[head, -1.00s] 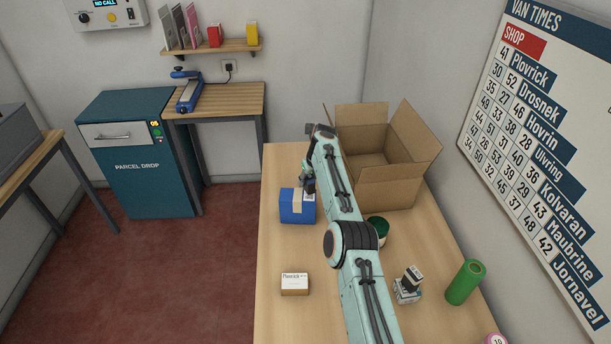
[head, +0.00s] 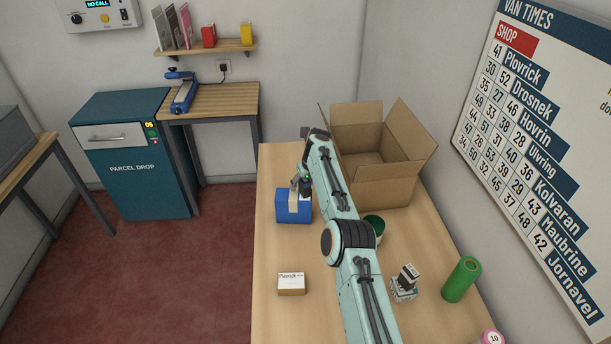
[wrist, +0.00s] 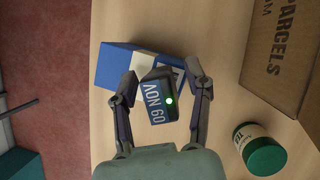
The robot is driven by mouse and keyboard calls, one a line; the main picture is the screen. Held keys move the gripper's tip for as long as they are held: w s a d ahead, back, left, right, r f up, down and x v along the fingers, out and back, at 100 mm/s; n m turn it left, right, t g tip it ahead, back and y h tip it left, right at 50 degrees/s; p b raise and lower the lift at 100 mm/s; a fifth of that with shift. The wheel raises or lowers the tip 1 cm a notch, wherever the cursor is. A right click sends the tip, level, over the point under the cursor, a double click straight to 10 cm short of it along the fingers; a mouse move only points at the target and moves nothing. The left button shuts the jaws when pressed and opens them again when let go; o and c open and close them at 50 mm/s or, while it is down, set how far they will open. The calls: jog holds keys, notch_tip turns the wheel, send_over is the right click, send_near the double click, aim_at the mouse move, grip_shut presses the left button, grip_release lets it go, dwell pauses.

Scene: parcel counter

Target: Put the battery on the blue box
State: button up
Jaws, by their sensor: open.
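The blue box (head: 293,209) with a pale tape strip stands on the wooden counter, left of the open carton in the head view. It also shows in the wrist view (wrist: 115,66). The battery (wrist: 157,100), a dark block with a blue lettered label and a lit green light, appears to rest on top of the blue box. My gripper (wrist: 161,71) is open around the battery, with a finger on each side and gaps between. In the head view my arm partly hides the battery and my gripper (head: 302,184).
The open carton (head: 382,185) stands close on the right. The counter's left edge is near the blue box.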

jog(key=s+r+n, duration=0.4)
jog(key=s+r, duration=0.1)
jog(key=r, duration=0.3)
jog(key=s+r+n, duration=0.4)
jog(key=s+r, duration=0.2)
jog(key=r, duration=0.3)
jog(key=s+d+r+n+g+h, duration=0.1)
jog(key=s+d+n, duration=0.1)
jog(key=s+n, duration=0.8)
jog(key=s+d+r+n+g+h, duration=0.15)
jog(key=s+n, duration=0.45)
jog(key=s, duration=0.8)
jog(key=s+f+n+g, duration=0.1)
jog(key=s+f+n, duration=0.1)
jog(key=s+n, duration=0.2)
jog(key=s+f+n+g+y, duration=0.1)
jog(key=s+f+n, duration=0.2)
jog(key=s, duration=0.8)
jog(key=shift+a+f+n, duration=0.15)
jog(key=shift+f+n, duration=0.1)
jog(key=shift+n, duration=0.55)
jog(key=shift+s+y, duration=0.1)
jog(key=shift+y, duration=0.15)
jog(key=o, duration=0.9)
jog(key=shift+o, duration=0.2)
